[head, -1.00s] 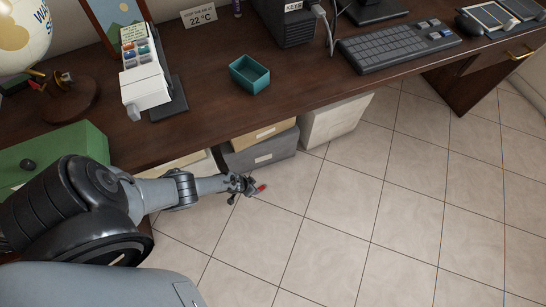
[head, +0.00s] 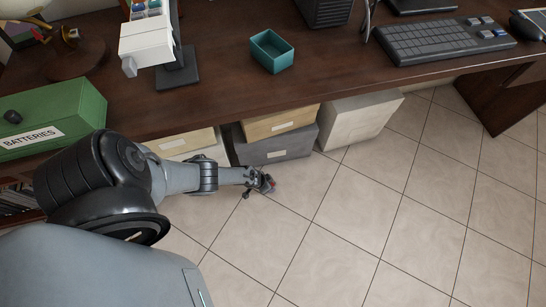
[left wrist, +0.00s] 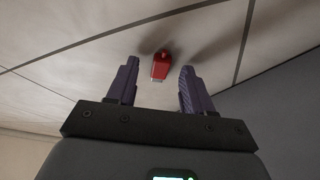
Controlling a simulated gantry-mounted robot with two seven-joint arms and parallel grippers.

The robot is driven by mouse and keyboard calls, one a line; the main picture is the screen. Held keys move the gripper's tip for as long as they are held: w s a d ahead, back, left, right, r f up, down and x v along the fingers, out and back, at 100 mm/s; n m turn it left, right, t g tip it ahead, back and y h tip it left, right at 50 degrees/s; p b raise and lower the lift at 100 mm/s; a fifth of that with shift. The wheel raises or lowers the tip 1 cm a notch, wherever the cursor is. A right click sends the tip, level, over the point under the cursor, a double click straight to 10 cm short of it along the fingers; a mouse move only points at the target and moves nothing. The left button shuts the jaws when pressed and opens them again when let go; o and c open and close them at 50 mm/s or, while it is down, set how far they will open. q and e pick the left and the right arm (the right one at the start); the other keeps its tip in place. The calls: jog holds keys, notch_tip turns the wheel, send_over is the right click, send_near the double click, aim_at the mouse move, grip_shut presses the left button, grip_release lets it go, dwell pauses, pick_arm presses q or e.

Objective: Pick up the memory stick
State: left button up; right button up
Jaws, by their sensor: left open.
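The memory stick is a small red piece with a pale metal end, lying on the tiled floor. In the left wrist view the memory stick (left wrist: 160,67) sits between and a little beyond the two fingertips, with a gap on each side. In the head view only a bit of red shows at the fingers. My left gripper (left wrist: 158,72) is open and empty, its fingers pointing at the floor around the stick. In the head view my left gripper (head: 268,186) is low in front of the boxes under the desk. My right gripper is not in view.
A grey storage box (head: 275,149) and a pale box (head: 350,122) stand under the brown desk (head: 225,100), close behind the gripper. A green batteries box (head: 75,105) and a teal tray (head: 272,50) are on the desk. The floor to the right is clear.

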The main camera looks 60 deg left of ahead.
pick_arm(q)
jog(key=shift+w+f, duration=0.1)
jog(key=shift+s, duration=0.3)
jog(key=c, duration=0.4)
jog(key=shift+w, duration=0.15)
grip_shut()
